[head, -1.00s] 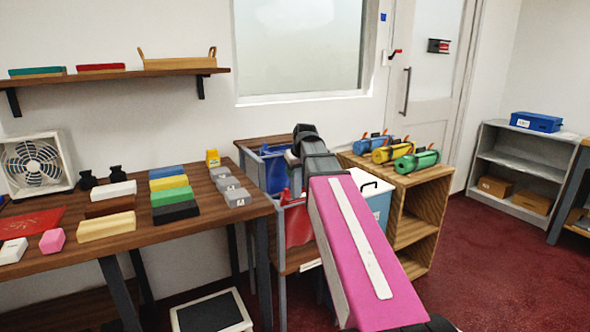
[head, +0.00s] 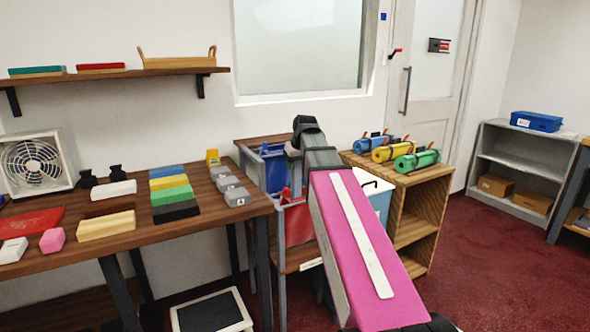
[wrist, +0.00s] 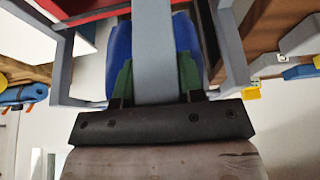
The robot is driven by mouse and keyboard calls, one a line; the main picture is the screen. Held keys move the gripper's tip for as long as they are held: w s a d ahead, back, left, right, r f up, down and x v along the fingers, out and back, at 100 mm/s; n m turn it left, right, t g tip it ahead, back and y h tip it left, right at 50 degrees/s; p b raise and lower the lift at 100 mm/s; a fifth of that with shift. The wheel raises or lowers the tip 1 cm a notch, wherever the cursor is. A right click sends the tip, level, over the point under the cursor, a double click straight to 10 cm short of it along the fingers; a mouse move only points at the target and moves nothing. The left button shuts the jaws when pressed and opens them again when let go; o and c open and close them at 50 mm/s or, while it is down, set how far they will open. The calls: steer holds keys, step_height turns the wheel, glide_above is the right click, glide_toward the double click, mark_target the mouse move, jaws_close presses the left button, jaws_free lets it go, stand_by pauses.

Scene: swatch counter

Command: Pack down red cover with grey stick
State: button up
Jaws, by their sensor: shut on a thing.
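My gripper (wrist: 154,75) shows in the wrist view with its dark green fingers on either side of a grey stick (wrist: 153,35). It is shut on the stick, which runs away from the palm. A blue piece (wrist: 119,50) lies behind the fingers, and a red piece (wrist: 90,20) shows beyond, near the top left. In the head view a red cover (head: 298,225) hangs in the grey-framed stand, below a blue one (head: 274,172). My pink arm hides the gripper and part of the stand there. I cannot tell whether the stick touches the red cover.
A wooden table (head: 150,238) with coloured blocks and a flat red piece (head: 32,222) stands to the left. A wooden cabinet (head: 428,205) with blue, yellow and green rolls stands right of the stand. Red floor is open at right.

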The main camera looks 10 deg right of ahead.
steer(key=shift+r, duration=4)
